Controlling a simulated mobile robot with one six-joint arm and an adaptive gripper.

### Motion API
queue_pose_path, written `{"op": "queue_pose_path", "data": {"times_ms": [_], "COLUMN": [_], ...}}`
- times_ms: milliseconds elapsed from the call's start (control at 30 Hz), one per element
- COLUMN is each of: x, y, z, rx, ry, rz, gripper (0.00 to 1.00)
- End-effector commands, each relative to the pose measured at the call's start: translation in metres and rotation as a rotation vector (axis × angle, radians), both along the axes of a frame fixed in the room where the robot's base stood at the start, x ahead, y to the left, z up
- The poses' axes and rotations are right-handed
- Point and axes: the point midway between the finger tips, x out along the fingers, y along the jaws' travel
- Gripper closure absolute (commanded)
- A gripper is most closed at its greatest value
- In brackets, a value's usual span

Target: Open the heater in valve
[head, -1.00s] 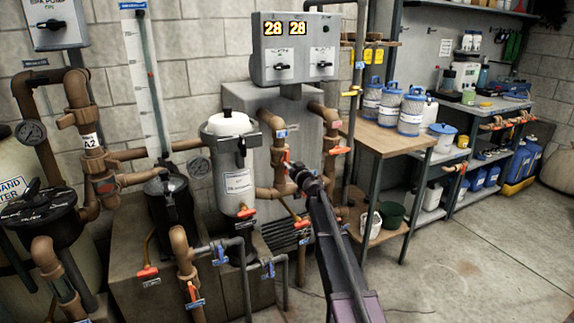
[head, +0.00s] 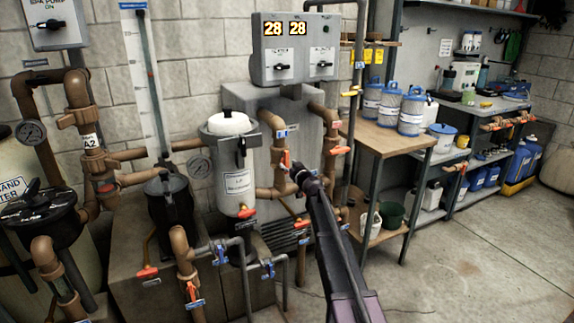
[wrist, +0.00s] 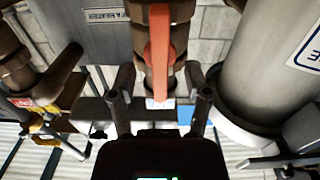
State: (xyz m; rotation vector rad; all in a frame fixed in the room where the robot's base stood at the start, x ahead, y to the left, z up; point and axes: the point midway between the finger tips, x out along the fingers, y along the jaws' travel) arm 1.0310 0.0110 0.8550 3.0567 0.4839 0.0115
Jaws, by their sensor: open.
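An orange valve handle (head: 286,158) sits on the brown pipe below the grey heater control box. In the wrist view, an orange handle (wrist: 160,45) lies lengthwise along a pipe, ahead of my gripper and between the lines of its two fingers. My gripper (wrist: 158,82) is open, one finger on each side of the handle's near end; I cannot tell whether they touch it. In the head view, my gripper (head: 297,170) is at the pipe just below the orange handle. The valve labels are too small to read, so I cannot confirm which is the heater in valve.
A second brown pipe with an orange handle (head: 339,150) stands close on the right. A white-topped filter canister (head: 232,165) stands close on the left. A wooden shelf table (head: 383,142) with blue-lidded tubs is to the right. The floor (head: 465,265) at right is clear.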

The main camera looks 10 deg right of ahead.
Motion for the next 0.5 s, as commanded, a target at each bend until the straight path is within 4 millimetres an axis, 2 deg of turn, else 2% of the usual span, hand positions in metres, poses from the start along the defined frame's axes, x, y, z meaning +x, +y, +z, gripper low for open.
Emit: {"op": "queue_pose_path", "data": {"times_ms": [233,500], "x": [-0.004,-0.028], "y": [-0.001,-0.008], "z": [0.0,0.0], "rx": [0.0,0.0], "ry": [0.0,0.0], "rz": [0.0,0.0], "gripper": [0.37,0.37]}}
